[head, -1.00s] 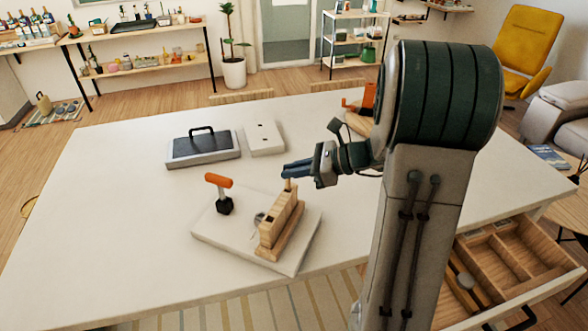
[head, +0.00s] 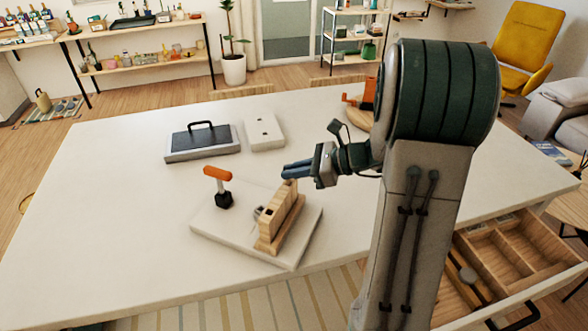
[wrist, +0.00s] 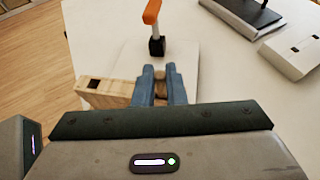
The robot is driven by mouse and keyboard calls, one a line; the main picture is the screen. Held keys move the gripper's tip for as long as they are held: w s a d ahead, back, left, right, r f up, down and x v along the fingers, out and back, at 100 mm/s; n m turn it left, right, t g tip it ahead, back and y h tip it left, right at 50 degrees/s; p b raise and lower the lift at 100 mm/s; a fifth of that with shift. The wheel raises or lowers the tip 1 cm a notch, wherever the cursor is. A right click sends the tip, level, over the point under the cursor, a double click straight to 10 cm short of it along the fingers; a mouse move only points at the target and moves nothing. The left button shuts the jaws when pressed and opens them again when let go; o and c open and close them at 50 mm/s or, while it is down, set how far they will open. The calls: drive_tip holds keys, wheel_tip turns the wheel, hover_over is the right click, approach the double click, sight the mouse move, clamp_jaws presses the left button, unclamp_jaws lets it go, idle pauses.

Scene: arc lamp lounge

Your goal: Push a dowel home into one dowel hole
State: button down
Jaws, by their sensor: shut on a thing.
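A pale wooden block (head: 282,222) stands upright on a wooden foot. It also shows at the left of the wrist view (wrist: 108,93), with a dark square opening in its face. My gripper (head: 287,173) is at the block's far upper end. In the wrist view its blue fingers (wrist: 161,82) are closed around a short wooden dowel (wrist: 160,88). In the head view the dowel is mostly hidden by the fingers and block. I cannot tell how deep it sits in a hole.
The block is on a pale board (head: 225,236) on the white table (head: 110,220). An orange-handled tool (head: 217,174) stands in a black holder left of it. A grey-topped case (head: 203,142) and white box (head: 265,132) lie behind. An open drawer (head: 520,262) juts out at right.

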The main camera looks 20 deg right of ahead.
drive_tip(key=shift+f, duration=0.25)
drive_tip(key=c, duration=1.4)
unclamp_jaws()
drive_tip(key=b+v, duration=0.2)
drive_tip(key=v, duration=1.2)
drive_tip(key=shift+a+f, duration=0.1)
drive_tip(key=shift+f, duration=0.05)
